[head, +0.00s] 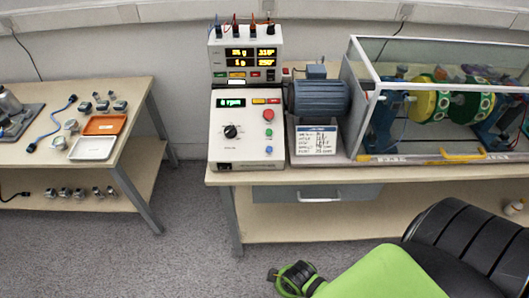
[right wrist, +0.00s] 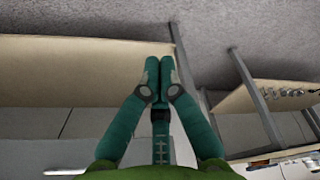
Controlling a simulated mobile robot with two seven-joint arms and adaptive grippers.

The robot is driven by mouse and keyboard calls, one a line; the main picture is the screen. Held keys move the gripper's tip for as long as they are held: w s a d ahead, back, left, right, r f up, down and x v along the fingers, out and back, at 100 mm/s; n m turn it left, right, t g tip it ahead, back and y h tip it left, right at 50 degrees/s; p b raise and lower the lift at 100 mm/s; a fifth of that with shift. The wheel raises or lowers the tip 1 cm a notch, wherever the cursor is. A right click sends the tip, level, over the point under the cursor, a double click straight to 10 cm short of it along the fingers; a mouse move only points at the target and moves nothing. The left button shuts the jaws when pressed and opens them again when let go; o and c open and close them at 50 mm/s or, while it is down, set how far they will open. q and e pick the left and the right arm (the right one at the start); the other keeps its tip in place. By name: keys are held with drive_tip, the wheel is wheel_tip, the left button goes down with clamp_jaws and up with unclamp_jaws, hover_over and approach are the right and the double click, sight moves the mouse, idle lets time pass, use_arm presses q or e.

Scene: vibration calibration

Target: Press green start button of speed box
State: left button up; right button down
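The speed box (head: 222,150) is a white console on the right-hand table, with a lit display, a black knob (head: 231,131) and a column of buttons. The green start button (head: 268,133) sits between a red button (head: 268,115) above and a blue one (head: 269,150) below. My right gripper (head: 280,277) is low in front of that table, well below the box and apart from it. In the right wrist view its fingertips (right wrist: 159,64) are together with nothing between them. My left gripper is not in view.
A metering unit (head: 246,55) stands above the speed box. A blue motor (head: 319,98), a label card (head: 317,140) and a glass-walled rig (head: 440,110) stand to its right. A drawer (head: 320,194) hangs under the tabletop. Another table (head: 120,150) stands left, across a floor gap.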

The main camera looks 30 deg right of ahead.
sight(269, 132)
drive_tip(key=w+d+r+t+p, duration=0.15)
drive_tip(key=w+r+p, duration=0.3)
drive_tip(key=r, duration=0.75)
drive_tip(key=w+d+r+t+p, duration=0.1)
drive_tip(key=w+r+t+p, duration=0.15)
drive_tip(key=w+r, duration=0.65)
use_arm(q)
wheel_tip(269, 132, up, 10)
drive_tip(key=p, duration=0.1)
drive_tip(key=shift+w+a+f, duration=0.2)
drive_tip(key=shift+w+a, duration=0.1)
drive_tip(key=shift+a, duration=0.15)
use_arm(e)
drive_tip(key=w+d+r+m+t+y, duration=0.1)
drive_tip(key=w+d+r+t, duration=0.5)
drive_tip(key=w+d+r, duration=0.6)
drive_tip(key=w+r, duration=0.3)
drive_tip(key=w, duration=0.1)
drive_tip(key=shift+w+d+r+t, duration=0.15)
drive_tip(key=shift+w+r+t, duration=0.05)
drive_tip(key=shift+r+t, duration=0.1)
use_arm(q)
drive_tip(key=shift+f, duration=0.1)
use_arm(e)
drive_tip(key=shift+f, duration=0.1)
